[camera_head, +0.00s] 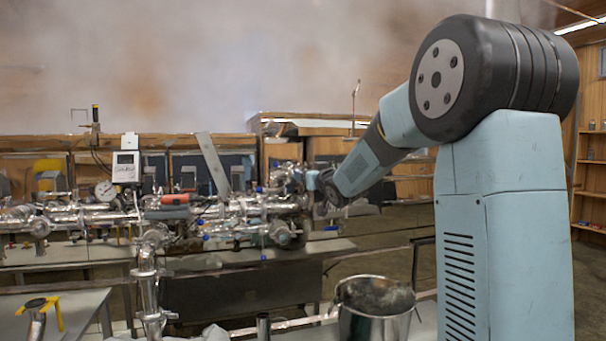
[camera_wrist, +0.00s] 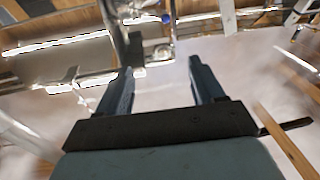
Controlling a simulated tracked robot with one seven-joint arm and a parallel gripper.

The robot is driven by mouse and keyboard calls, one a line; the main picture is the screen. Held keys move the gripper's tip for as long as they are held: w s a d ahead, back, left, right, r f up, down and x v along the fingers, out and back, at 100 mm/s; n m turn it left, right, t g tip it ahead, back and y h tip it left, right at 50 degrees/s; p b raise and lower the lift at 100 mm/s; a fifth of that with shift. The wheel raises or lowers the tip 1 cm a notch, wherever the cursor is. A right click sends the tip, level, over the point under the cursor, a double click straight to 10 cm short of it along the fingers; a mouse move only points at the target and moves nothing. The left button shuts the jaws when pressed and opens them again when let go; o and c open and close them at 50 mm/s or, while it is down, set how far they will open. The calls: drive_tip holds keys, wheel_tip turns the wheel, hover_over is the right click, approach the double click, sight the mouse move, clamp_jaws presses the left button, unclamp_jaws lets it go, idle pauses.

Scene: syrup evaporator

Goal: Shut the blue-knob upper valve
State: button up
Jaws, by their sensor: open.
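Steel pipework (camera_head: 240,207) with several small blue knobs runs across the bench in the head view. One blue knob (camera_head: 259,189) sits high on the pipes, left of my arm's end. Other blue knobs show lower, such as one (camera_head: 206,237) at the middle and one (camera_head: 263,258) underneath. I cannot tell for sure which is the upper valve. In the wrist view, my gripper (camera_wrist: 162,66) is open and empty. A blue spot like a knob (camera_wrist: 166,18) lies beyond the fingertips, apart from them, next to a blurred steel pipe (camera_wrist: 128,35). In the head view my arm hides the fingers.
A pressure gauge (camera_head: 105,191) and a white display box (camera_head: 126,166) stand at the left of the pipes. A steel bucket (camera_head: 375,325) is in front, below my arm. A yellow-handled valve (camera_head: 40,308) is at the lower left. Steam fills the upper background.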

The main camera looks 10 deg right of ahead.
drive_tip(key=shift+v, duration=1.15)
